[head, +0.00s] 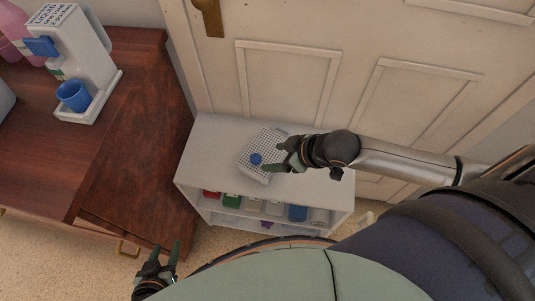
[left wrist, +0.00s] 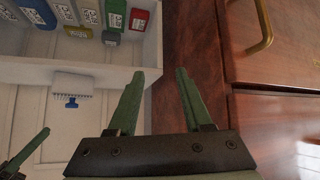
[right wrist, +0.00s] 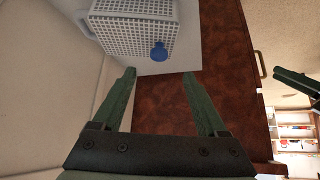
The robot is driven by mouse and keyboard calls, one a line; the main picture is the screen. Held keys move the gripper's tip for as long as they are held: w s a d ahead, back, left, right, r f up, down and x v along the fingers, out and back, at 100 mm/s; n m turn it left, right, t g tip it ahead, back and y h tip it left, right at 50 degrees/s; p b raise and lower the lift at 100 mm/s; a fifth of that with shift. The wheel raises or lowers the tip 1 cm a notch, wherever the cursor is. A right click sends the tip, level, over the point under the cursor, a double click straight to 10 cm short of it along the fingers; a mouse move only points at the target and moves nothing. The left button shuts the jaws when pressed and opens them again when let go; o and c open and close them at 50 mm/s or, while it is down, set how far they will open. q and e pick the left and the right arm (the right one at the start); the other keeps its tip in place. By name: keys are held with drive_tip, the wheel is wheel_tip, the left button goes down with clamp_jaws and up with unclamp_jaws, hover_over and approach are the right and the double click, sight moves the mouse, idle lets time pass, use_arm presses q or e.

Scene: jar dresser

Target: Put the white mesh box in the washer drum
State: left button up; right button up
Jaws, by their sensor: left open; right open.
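The white mesh box (head: 262,143) with a blue knob (head: 256,159) sits on top of a low white shelf unit (head: 215,140). It also shows at the top of the right wrist view (right wrist: 135,35), just beyond my fingertips. My right gripper (head: 279,155) is open beside the box's right side in the head view; I cannot tell if it touches. In the right wrist view nothing is between its fingers (right wrist: 159,74). My left gripper (head: 168,254) is open and empty, low at the left, apart from the box. The washer drum is in no view.
Several coloured containers (head: 232,201) stand in the shelf below the box. A dark wooden dresser (head: 130,150) is at the left, with a white dispenser (head: 75,45) and blue cup (head: 73,96). A panelled door (head: 290,75) is right behind the shelf.

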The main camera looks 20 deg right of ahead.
sight(256, 157)
drive_tip(key=b+x, duration=0.1)
drive_tip(key=x, duration=0.7)
drive_tip(key=shift+w+f+b, duration=0.1)
drive_tip(key=shift+w+b, duration=0.2)
clamp_jaws()
idle(1.1)
